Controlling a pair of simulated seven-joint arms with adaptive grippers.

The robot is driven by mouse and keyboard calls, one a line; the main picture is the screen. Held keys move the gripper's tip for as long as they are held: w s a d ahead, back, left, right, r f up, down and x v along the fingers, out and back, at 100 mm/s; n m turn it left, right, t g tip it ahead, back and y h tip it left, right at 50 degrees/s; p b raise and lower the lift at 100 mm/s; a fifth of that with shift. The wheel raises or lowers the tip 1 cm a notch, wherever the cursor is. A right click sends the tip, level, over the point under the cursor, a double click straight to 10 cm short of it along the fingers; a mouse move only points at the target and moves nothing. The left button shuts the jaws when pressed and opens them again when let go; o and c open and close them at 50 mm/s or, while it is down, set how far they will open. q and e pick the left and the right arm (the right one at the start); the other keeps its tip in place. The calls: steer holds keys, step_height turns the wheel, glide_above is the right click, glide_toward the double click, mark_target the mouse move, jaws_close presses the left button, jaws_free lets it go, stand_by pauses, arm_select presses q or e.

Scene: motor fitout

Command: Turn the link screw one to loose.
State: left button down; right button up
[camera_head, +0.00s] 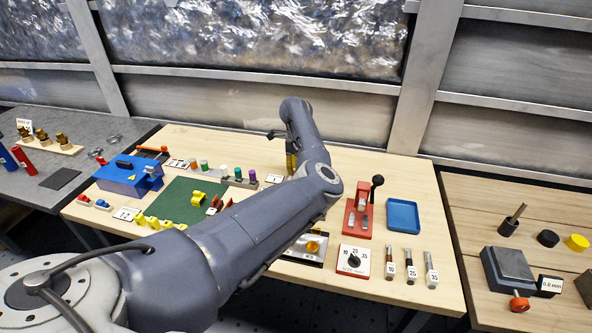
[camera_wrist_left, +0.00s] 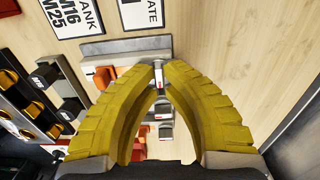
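My left gripper (camera_head: 290,164) is at the back middle of the light wooden table, partly hidden by my own arm in the head view. In the left wrist view its two yellow fingers (camera_wrist_left: 163,66) curve together, with their tips close to each other. A row of small silver, red and white parts (camera_wrist_left: 163,108) shows between the fingers, beside a grey metal bar (camera_wrist_left: 125,45). I cannot tell which part is link screw one, or whether the fingertips touch it. My right gripper is in neither view.
Orange-red pieces (camera_wrist_left: 103,78) and a dark block (camera_wrist_left: 30,100) lie left of the fingers in the wrist view. A green mat (camera_head: 180,212), a blue box (camera_head: 125,180), a red lever press (camera_head: 358,215) and a blue tray (camera_head: 403,230) stand on the table.

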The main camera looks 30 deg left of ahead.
arm_select(q)
steer(key=shift+f, duration=0.1)
steer(key=c, duration=1.5)
jaws_free()
step_height(320, 180, up, 12)
